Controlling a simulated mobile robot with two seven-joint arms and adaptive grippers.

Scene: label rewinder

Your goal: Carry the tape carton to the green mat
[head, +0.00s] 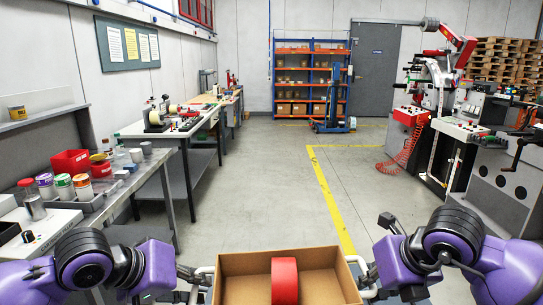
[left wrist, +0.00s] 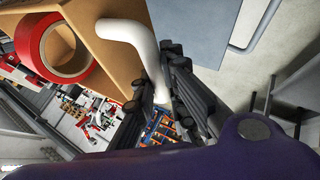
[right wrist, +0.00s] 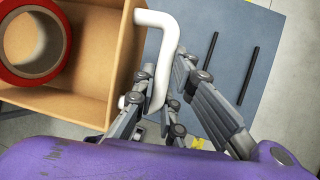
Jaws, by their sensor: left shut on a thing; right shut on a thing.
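The open tape carton (head: 240,264) is brown and sits at the bottom centre of the head view, with a red tape roll (head: 284,281) inside. White handles stick out from its sides; one shows in the left wrist view (left wrist: 128,32) and one in the right wrist view (right wrist: 161,50). My left gripper (head: 203,277) is shut on the carton's left handle. My right gripper (head: 366,278) is shut on its right handle. The carton's underside is hidden, so I cannot tell whether it touches anything below. I cannot make out the green mat for certain.
A blue-grey surface with two black strips (right wrist: 213,47) lies below and beside the carton. A bench with jars and red bins (head: 71,162) runs along the left; a white-topped bench (head: 150,128) stands beyond. Machines (head: 450,120) stand right. Open floor (head: 270,190) lies ahead.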

